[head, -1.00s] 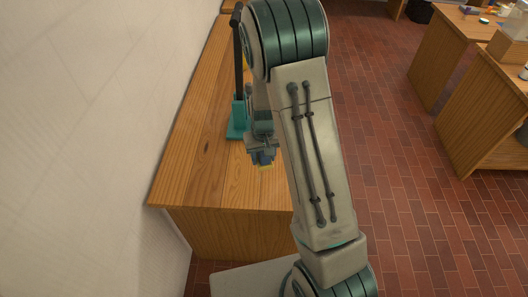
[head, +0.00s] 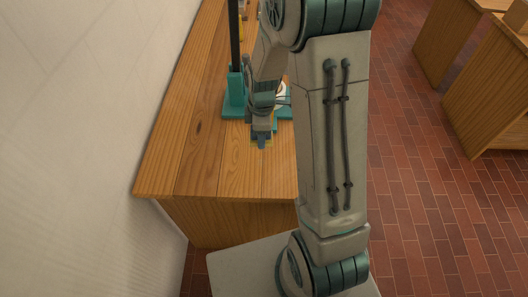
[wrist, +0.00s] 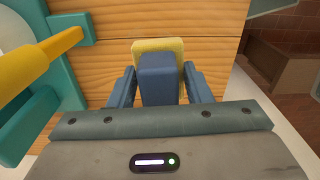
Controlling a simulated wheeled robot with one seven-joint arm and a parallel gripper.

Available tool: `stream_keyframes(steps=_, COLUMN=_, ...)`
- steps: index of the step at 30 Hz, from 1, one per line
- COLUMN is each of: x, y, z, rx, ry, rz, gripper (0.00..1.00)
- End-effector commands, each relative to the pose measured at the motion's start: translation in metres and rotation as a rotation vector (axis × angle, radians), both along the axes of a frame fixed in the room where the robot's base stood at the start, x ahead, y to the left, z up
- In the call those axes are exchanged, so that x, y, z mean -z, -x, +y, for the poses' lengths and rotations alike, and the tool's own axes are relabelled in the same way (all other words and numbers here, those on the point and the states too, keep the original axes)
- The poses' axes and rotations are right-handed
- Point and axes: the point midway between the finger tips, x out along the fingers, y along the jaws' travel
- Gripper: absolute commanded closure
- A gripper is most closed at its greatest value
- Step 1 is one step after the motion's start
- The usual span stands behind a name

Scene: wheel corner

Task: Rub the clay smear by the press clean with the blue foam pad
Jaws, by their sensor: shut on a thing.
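My gripper (wrist: 158,85) is shut on the blue foam pad (wrist: 158,78), a blue block with a yellow layer (wrist: 158,45) at its far end. In the head view the gripper (head: 262,136) is over the wooden bench, just in front of the press, with the pad (head: 262,144) low at the bench top. I cannot tell if the pad touches the wood. The press has a teal base (head: 236,105) and a dark upright column (head: 234,40). Teal press parts also show at the left of the wrist view (wrist: 70,28). I can make out no clay smear.
The wooden bench (head: 180,165) is bare in front of and left of the gripper, with a wall (head: 80,130) along its left side. A yellow bar (wrist: 40,65) juts in close to the gripper's left. Brick floor (head: 420,220) lies to the right.

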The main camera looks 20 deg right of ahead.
Motion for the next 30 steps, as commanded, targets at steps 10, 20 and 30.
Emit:
stream_keyframes(steps=10, x=0.026, y=0.018, z=-0.001, rx=-0.596, ry=0.014, rz=-0.014, gripper=0.74)
stream_keyframes(steps=20, x=0.026, y=0.022, z=-0.002, rx=-0.724, ry=0.019, rz=-0.014, gripper=0.74)
stream_keyframes(steps=30, x=0.026, y=0.022, z=-0.003, rx=-0.722, ry=0.018, rz=-0.014, gripper=0.74)
